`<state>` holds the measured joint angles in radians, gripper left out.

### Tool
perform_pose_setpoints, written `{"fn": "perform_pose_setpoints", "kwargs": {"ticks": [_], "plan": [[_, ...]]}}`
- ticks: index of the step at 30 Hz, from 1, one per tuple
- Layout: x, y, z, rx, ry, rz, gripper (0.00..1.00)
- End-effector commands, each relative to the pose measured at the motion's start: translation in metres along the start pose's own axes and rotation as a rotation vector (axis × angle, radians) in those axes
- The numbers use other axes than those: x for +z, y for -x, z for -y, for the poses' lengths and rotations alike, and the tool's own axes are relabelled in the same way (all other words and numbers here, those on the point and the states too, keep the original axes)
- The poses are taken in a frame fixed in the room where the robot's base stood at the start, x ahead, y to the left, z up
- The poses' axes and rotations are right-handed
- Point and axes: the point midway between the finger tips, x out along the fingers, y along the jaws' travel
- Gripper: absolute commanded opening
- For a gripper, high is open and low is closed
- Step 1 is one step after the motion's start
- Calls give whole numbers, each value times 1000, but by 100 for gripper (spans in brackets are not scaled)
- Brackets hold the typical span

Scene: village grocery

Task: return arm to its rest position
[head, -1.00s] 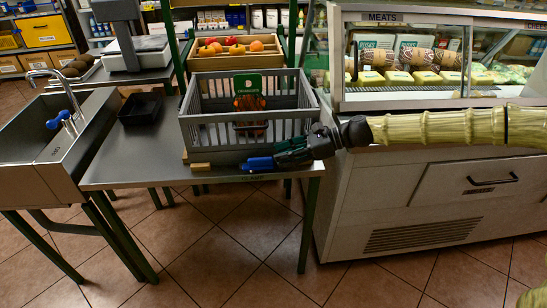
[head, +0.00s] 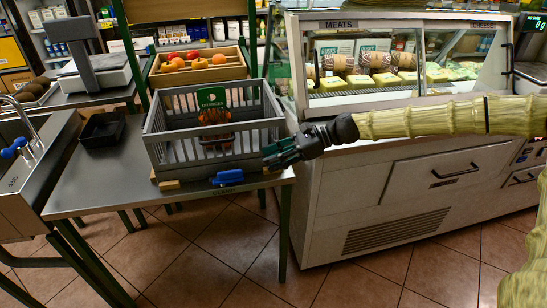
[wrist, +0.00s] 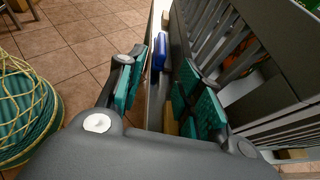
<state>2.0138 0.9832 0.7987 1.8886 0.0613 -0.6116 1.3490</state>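My gripper (head: 272,154) is at the right end of the steel table (head: 95,183), beside the front right corner of the grey slatted crate (head: 200,151). My arm reaches in from the right, in front of the meat counter. In the wrist view the teal-padded fingers (wrist: 160,88) stand apart with nothing held between them. A small blue object (head: 228,177) lies by the table's front edge, in front of the crate and apart from my fingers. It also shows beyond the fingers in the wrist view (wrist: 160,50).
The glass-fronted meat counter (head: 400,190) stands close on the right, under my arm. The crate holds a dark-green-labelled item (head: 213,100). A black tray (head: 102,130) and sink (head: 30,160) are at left. Produce fills a wooden box (head: 165,77) behind. Tiled floor is clear in front.

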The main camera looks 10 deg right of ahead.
Motion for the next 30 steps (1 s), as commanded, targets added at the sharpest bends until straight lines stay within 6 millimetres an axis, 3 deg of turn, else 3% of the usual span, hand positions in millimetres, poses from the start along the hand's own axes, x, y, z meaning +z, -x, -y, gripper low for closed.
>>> {"fn": "perform_pose_setpoints", "kwargs": {"ticks": [19, 23, 30], "plan": [[-3, -6, -3, 4, 7, -10, 36], [-18, -28, -16, 17, 36, -51, 36], [-71, -86, -63, 63, 156, -190, 36]]}}
